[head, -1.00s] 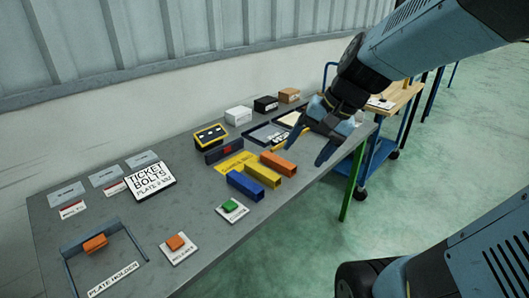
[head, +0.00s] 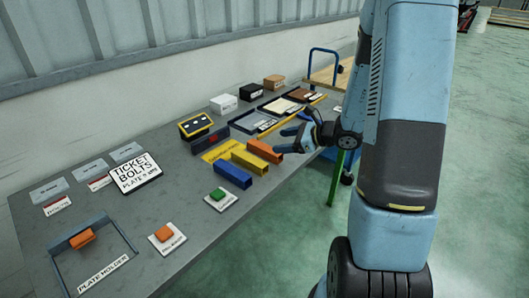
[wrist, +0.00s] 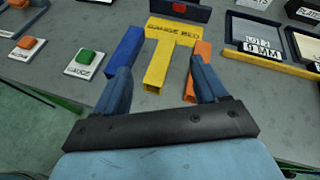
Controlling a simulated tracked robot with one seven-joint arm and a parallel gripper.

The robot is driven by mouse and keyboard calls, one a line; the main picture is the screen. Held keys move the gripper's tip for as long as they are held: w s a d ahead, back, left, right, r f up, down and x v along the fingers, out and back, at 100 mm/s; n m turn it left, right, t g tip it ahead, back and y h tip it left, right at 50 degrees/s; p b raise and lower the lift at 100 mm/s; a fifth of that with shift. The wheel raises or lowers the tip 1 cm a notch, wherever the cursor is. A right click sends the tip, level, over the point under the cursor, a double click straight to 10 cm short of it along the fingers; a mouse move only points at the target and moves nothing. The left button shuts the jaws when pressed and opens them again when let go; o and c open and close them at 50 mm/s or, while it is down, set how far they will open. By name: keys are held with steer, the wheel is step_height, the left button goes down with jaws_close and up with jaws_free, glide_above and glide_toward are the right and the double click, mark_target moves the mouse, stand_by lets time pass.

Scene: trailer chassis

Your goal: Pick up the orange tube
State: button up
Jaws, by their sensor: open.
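The orange tube (head: 264,151) lies on the grey table at the right end of a row, beside a yellow tube (head: 249,162) and a blue tube (head: 233,175). My gripper (head: 286,141) is open and empty, just right of the orange tube in the head view. In the wrist view my two fingers (wrist: 158,90) point towards the row. The right finger overlaps the orange tube (wrist: 202,50) and hides part of it. The yellow tube (wrist: 158,66) shows between the fingers, and the blue tube (wrist: 124,54) is behind the left finger. I cannot tell whether a finger touches a tube.
A yellow gauge bed plate (head: 219,151) lies behind the tubes. Trays with a yellow bar (head: 292,115) stand to the right. A green button block (head: 218,194) and an orange one (head: 164,234) are at the front. The table's front edge is close to the tubes.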

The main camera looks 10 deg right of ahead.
mark_target(270, 149)
steer(key=w+d+f+m+t, duration=0.1)
steer(key=d+f+m, duration=0.1)
steer(key=w+d+f+m+h, duration=0.1)
steer(key=f, duration=0.1)
steer(key=w+d+f+m+t+h, duration=0.1)
steer(key=d+f+m, duration=0.1)
steer(key=f, duration=0.1)
steer(key=shift+d+m+t, duration=0.3)
steer(key=shift+d, duration=0.05)
steer(key=x, duration=0.8)
steer(key=shift+d+f, duration=0.1)
steer(key=shift+x, duration=2.8)
steer(key=shift+s, duration=0.15)
steer(key=shift+c, duration=0.4)
steer(key=c, duration=1.2)
